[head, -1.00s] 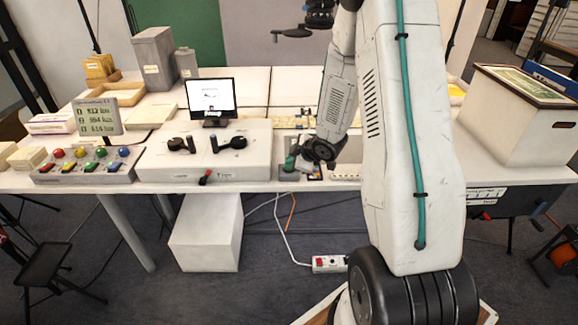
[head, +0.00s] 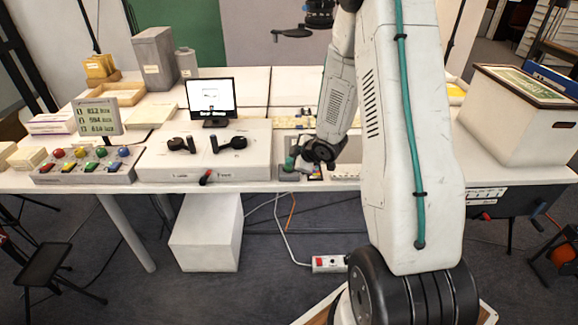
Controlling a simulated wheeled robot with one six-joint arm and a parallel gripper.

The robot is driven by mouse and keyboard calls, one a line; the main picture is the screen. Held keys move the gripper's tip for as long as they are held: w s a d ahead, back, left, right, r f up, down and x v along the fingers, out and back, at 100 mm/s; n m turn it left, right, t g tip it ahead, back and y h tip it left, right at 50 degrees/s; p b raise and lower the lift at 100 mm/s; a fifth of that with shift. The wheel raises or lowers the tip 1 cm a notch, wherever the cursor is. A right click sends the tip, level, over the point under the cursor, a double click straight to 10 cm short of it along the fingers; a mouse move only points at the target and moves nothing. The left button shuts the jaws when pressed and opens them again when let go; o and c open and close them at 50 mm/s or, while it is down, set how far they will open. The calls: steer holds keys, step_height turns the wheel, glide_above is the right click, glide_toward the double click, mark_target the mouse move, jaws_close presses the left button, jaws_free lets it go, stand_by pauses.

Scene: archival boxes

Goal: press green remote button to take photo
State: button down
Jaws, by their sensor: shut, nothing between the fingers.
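My gripper (head: 297,153) is at the low end of my arm, near the table's front edge, small and dark in the head view. It is shut with nothing held. Just below it is a small grey box (head: 288,174) with a greenish part (head: 290,162) on top. This may be the remote with its green button, but it is too small to be sure. I cannot tell whether the fingertips touch it. My wrist covers part of this area.
A panel with several coloured buttons (head: 85,165) and a numeric display (head: 97,117) stand at the left. A lit monitor (head: 211,97) stands behind a white platform (head: 160,160) with two black handles. A large archival box (head: 515,125) is at the right.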

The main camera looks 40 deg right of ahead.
steer(key=shift+r, duration=0.7)
steer(key=shift+r, duration=2.55)
